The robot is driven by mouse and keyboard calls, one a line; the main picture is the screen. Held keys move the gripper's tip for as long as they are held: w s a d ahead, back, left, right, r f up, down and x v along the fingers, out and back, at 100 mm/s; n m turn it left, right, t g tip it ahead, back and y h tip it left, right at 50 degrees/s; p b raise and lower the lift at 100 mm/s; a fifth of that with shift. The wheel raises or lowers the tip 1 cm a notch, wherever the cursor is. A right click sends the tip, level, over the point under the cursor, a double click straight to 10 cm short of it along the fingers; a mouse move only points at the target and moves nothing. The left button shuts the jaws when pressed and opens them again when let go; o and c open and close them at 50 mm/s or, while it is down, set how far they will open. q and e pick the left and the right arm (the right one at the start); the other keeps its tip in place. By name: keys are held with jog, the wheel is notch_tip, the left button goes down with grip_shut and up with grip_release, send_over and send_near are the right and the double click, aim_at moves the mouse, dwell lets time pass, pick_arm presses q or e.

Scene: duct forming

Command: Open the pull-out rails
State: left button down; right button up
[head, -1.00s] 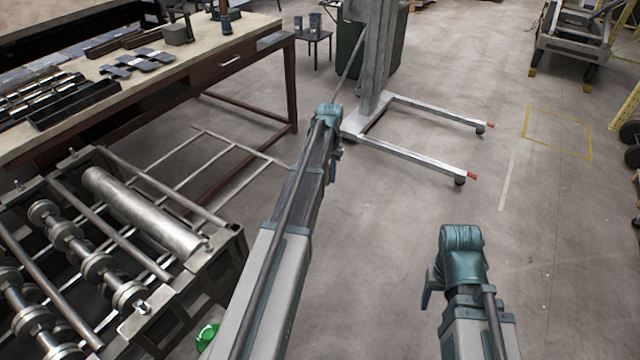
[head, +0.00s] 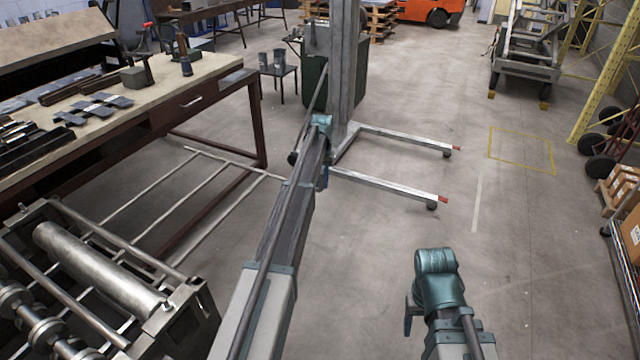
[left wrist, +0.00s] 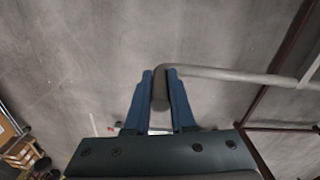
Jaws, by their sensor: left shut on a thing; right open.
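The pull-out rails (head: 205,187) are thin grey bars that stick out from the roller machine (head: 105,265) at the lower left, low over the floor, joined by a crossbar at their far end. The crossbar's right end passes behind my left arm in the head view. My left gripper shows in the left wrist view (left wrist: 160,98), its two blue fingers shut on the bent bar of the rails (left wrist: 225,74). In the head view its fingers are mostly hidden by the arm. My right gripper (head: 409,316) is partly hidden behind its wrist, open, over bare floor and away from the rails.
A workbench (head: 215,75) with metal parts stands at the left, its legs beside the rails. A lifting stand (head: 390,185) with low legs is ahead of my left arm. The floor in the middle and right is clear; a cart with boxes (head: 630,225) is at the right edge.

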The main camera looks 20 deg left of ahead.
pick_arm(q)
jog(key=shift+w, duration=0.3)
jog(key=c, duration=0.8)
grip_release()
jog(key=shift+d, duration=0.1)
jog(key=shift+o, duration=0.2)
jog(key=shift+r+p, duration=0.55)
jog(key=shift+p, duration=0.05)
notch_tip(320, 180, up, 13)
jog(key=p, duration=1.2)
jog(key=shift+f+p, duration=0.15)
jog(key=shift+p, duration=0.25)
